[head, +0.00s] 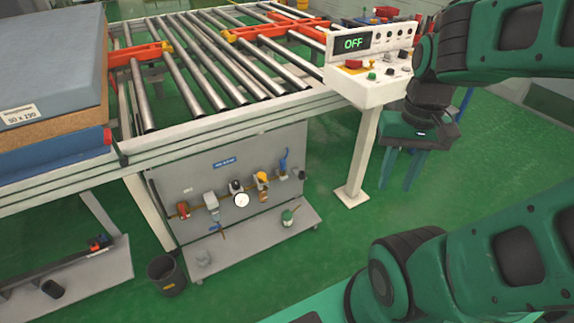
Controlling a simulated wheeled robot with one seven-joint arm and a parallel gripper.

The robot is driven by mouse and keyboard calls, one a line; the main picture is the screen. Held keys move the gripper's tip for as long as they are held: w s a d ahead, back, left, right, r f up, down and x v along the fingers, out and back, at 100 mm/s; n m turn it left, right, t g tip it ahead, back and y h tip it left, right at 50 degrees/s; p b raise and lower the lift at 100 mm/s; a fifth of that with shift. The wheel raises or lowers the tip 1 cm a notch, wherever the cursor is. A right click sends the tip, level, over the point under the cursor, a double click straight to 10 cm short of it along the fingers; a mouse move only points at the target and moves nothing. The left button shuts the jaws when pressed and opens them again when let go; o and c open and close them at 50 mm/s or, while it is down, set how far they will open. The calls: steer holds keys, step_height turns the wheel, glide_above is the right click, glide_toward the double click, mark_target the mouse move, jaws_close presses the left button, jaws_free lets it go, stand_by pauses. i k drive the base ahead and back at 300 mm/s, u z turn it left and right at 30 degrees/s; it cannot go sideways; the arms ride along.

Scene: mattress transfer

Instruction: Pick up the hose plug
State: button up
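My gripper (397,187) hangs at the right of the head view, below the control box and to the right of its white post. Its two teal fingers point down and stand apart, with nothing visible between them. A small fitting with a blue end (217,230) is at the panel's lower left, and a pale grey piece (203,258) lies on the shelf below. I cannot tell which small part is the hose plug. My gripper is well to the right of these parts and apart from them.
A grey panel (185,160) carries valves and a round gauge (241,200). A black bucket (166,275) is on the floor. The roller conveyor (185,85) and control box (365,92) stand above. Green floor right of the post is open.

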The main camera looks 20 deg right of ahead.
mark_target(282, 163)
steer(key=i, duration=0.9)
steer(key=u, duration=0.1)
